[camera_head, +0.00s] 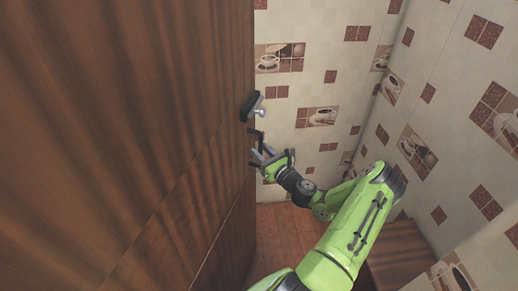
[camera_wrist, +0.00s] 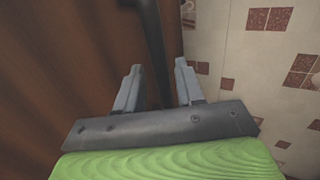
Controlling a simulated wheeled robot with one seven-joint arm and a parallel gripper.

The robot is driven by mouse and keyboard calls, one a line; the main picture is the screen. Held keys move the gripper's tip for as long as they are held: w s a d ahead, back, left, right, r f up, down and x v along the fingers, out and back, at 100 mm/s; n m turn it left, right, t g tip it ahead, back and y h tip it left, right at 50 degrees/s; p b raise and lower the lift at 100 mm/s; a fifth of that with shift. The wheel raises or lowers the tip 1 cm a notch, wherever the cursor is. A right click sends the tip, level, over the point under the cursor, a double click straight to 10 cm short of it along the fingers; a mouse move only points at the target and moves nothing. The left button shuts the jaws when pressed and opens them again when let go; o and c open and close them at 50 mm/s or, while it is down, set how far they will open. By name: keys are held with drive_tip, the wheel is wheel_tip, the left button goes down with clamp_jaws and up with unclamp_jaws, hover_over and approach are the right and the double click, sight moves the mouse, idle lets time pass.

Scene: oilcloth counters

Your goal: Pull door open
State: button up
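The brown wooden door (camera_head: 130,130) fills the left of the head view, and its dark wood also shows on the left in the wrist view (camera_wrist: 60,70). A black handle plate with a silver knob (camera_head: 257,112) sits near its right edge. A dark handle bar (camera_wrist: 153,40) runs down the wrist view. My gripper (camera_head: 259,154) is beside the door edge, just below the knob. In the wrist view my gripper (camera_wrist: 159,66) has its two grey fingers apart, with the bar showing between them. I cannot tell whether either finger touches the bar.
A tiled wall (camera_head: 320,80) with coffee-cup pictures stands beyond the door edge, and another tiled wall (camera_head: 450,130) is on the right. Brown floor (camera_head: 285,235) shows below my arm. A brown wooden surface (camera_head: 400,255) is at lower right.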

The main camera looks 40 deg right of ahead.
drive_tip(key=shift+w+d+f, duration=0.25)
drive_tip(key=shift+w+d, duration=0.65)
drive_tip(key=shift+d, duration=0.1)
drive_tip(key=shift+w+a+r, duration=0.1)
drive_tip(key=shift+w+a, duration=0.05)
drive_tip(key=shift+a, duration=0.45)
drive_tip(key=shift+c, duration=0.5)
drive_tip(key=shift+d, duration=0.2)
drive_tip(key=c, duration=0.5)
drive_tip(key=shift+a, duration=0.25)
clamp_jaws()
drive_tip(key=shift+d, duration=0.1)
